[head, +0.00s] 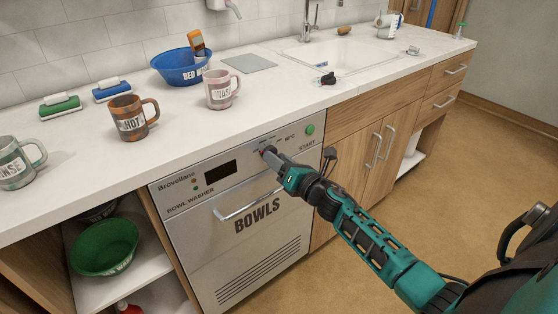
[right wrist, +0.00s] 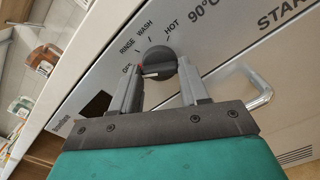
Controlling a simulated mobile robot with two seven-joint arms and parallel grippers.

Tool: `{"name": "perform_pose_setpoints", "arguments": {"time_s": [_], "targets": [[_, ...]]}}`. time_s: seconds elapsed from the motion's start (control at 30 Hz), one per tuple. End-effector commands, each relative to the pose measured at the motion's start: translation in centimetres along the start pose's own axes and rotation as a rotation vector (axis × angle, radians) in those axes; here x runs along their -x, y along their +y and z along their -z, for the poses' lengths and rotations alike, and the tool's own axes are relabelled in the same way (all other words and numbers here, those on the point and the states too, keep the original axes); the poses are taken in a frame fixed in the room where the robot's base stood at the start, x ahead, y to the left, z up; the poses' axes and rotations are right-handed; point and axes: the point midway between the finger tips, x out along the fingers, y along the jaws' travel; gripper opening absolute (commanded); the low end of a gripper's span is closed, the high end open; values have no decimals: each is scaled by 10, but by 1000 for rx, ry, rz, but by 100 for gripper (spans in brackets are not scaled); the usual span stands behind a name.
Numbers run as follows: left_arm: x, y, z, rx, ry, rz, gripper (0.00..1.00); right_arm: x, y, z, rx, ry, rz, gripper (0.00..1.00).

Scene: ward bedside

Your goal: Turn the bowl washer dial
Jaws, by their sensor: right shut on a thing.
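The bowl washer (head: 255,245) is a silver front-panel machine under the counter, with a closed door marked BOWLS. Its dial (right wrist: 158,60) is a dark round knob on the control panel, with OFF, RINSE, WASH and HOT printed around it. My right gripper (head: 268,153) reaches the panel from the right. In the right wrist view its two fingers (right wrist: 160,78) are on either side of the dial, shut on it. A pale mark shows on the dial's lower part; which label it points to I cannot tell. In the head view the gripper mostly hides the dial. My left gripper is out of view.
A green START button (head: 310,129) is right of the dial, and the door handle (head: 248,204) runs below it. Mugs, brushes and a blue bowl (head: 181,67) stand on the counter above. A green bowl (head: 104,247) sits on the open shelf at left.

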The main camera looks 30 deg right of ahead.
Motion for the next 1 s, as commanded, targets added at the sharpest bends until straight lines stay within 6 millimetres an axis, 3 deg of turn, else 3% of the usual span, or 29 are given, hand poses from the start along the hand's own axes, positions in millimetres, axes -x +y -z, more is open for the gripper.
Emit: {"name": "perform_pose_setpoints", "arguments": {"time_s": [0.27, 1.0], "targets": [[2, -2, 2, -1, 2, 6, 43, 0, 0, 0, -160, 1, 1, 14], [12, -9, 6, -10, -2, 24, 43, 0, 1, -2, -857, 0, 0, 14]]}}
